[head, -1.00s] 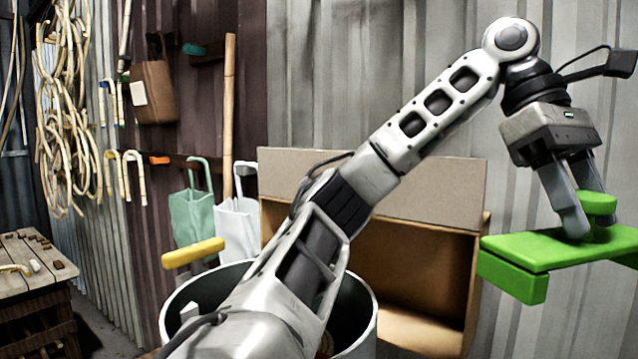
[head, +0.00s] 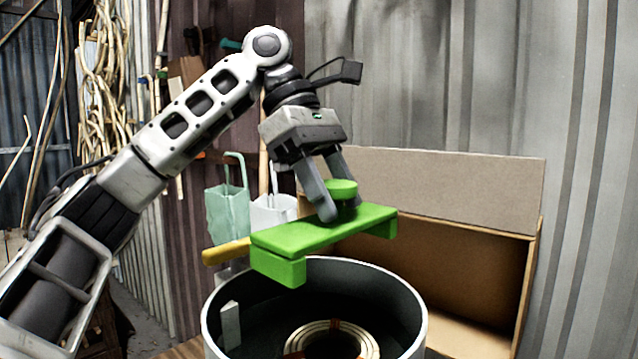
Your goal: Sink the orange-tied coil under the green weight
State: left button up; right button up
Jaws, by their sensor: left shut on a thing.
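The green weight (head: 300,238) is a flat bar with a block under each end and a round knob on top. My left gripper (head: 340,212) is shut on its knob and holds the weight in the air above the far left rim of the tub. The tub (head: 411,344) is a round grey metal vessel at the bottom of the head view. Inside it a pale rattan coil (head: 300,341) with orange-brown ties shows, cut off by the bottom edge. My right gripper is not in view.
An open cardboard box (head: 450,185) stands behind and right of the tub. A yellow bar (head: 225,252) shows at the tub's left. A green bag (head: 227,210) and a white bag (head: 272,214) hang behind. Rattan bundles hang at the far left.

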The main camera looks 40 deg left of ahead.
pick_arm(q)
notch_tip(320, 180, down, 14)
jog(key=b, duration=0.1)
jog(key=shift+f+b, duration=0.2)
jog(key=shift+b, duration=0.1)
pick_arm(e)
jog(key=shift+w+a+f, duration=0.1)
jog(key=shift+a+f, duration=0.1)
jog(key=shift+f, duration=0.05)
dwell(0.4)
pick_arm(q)
jog(key=shift+f, duration=0.1)
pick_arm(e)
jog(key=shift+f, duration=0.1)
pick_arm(q)
jog(key=shift+f+b, duration=0.7)
jog(key=shift+f, duration=2.8)
jog(key=o, duration=1.7)
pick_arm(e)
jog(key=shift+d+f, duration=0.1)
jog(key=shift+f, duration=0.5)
pick_arm(q)
jog(key=shift+s+f, duration=0.1)
